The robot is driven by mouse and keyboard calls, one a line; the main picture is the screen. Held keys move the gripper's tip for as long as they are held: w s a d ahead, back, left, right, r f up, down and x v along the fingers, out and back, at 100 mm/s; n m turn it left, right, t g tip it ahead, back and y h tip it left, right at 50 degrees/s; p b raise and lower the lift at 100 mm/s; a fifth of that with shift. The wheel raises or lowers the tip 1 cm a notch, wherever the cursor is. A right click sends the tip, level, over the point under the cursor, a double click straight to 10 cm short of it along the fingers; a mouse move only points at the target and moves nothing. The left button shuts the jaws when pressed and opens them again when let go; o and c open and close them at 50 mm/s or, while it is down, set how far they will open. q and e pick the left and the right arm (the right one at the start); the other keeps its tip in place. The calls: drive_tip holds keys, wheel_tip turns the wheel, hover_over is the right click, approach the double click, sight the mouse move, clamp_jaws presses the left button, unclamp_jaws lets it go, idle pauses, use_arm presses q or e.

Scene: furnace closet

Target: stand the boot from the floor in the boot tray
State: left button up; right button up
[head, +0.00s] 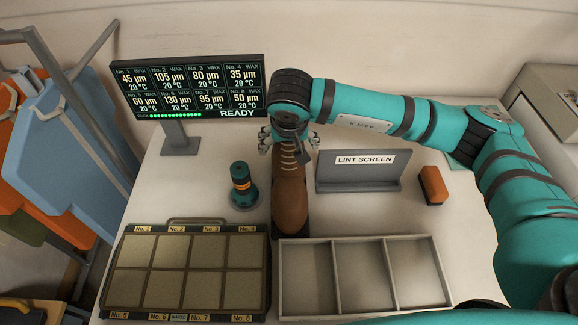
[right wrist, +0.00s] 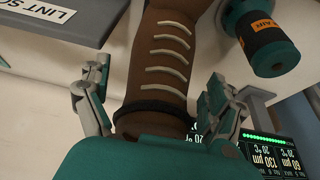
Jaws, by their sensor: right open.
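A brown boot (head: 289,200) with pale laces is on the white worktop, its toe toward the bottom of the head view. A dark edge shows under it; I cannot tell whether this is its sole or a tray. My right gripper (head: 289,143) is open at the boot's upper end, one finger on each side. In the right wrist view the boot (right wrist: 160,60) rises between the spread fingers of the right gripper (right wrist: 158,85), with gaps beside it. Its dark collar is close to the palm. My left gripper is not in view.
A teal bottle (head: 242,188) stands left of the boot, and a lint screen (head: 358,172) stands to its right. A divided grey tray (head: 360,240) and a panelled case (head: 120,270) lie nearer. A display (head: 190,90) stands behind. An orange block (head: 433,185) is at right.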

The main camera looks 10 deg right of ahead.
drive_tip(key=shift+c, duration=0.3)
drive_tip(key=shift+r, duration=0.1)
drive_tip(key=c, duration=1.8)
drive_tip(key=shift+o, duration=0.2)
